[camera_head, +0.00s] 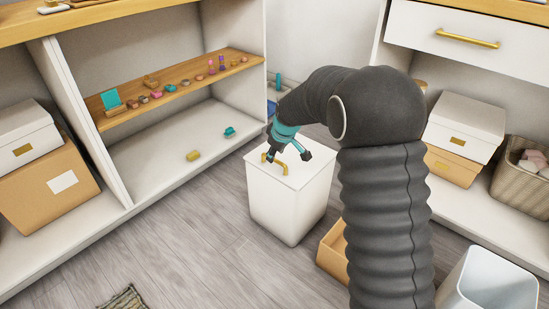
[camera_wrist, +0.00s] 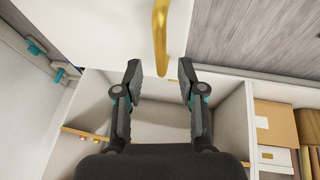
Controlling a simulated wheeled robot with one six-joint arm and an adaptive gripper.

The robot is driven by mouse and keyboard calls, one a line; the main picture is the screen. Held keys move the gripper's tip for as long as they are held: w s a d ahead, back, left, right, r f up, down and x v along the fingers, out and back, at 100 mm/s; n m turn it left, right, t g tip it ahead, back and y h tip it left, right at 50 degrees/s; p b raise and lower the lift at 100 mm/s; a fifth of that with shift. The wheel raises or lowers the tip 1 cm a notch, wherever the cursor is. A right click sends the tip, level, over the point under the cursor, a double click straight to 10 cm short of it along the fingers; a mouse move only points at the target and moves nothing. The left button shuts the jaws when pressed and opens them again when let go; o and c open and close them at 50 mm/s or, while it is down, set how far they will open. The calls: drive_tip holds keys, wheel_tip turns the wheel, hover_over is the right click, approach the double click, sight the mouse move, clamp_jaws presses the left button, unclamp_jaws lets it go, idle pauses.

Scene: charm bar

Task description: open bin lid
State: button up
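The white bin (camera_head: 287,205) stands on the floor between the shelves with its flat white lid (camera_head: 296,169) down. A gold handle (camera_head: 273,164) is on top of the lid; in the wrist view the handle (camera_wrist: 160,38) runs down from the top edge towards the space between my fingers. My gripper (camera_head: 287,157) is over the lid close to the handle. In the wrist view my gripper (camera_wrist: 159,72) is open, one finger to each side of the handle's end, with no finger seen touching it.
A shelf (camera_head: 180,92) with small charms is on the left; a yellow piece (camera_head: 193,155) and a teal piece (camera_head: 230,131) lie on the lower board. Floor (camera_head: 190,240) at front left is mostly clear.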

drive_tip(key=shift+x, duration=1.25)
clamp_jaws()
drive_tip(key=shift+r, duration=0.1)
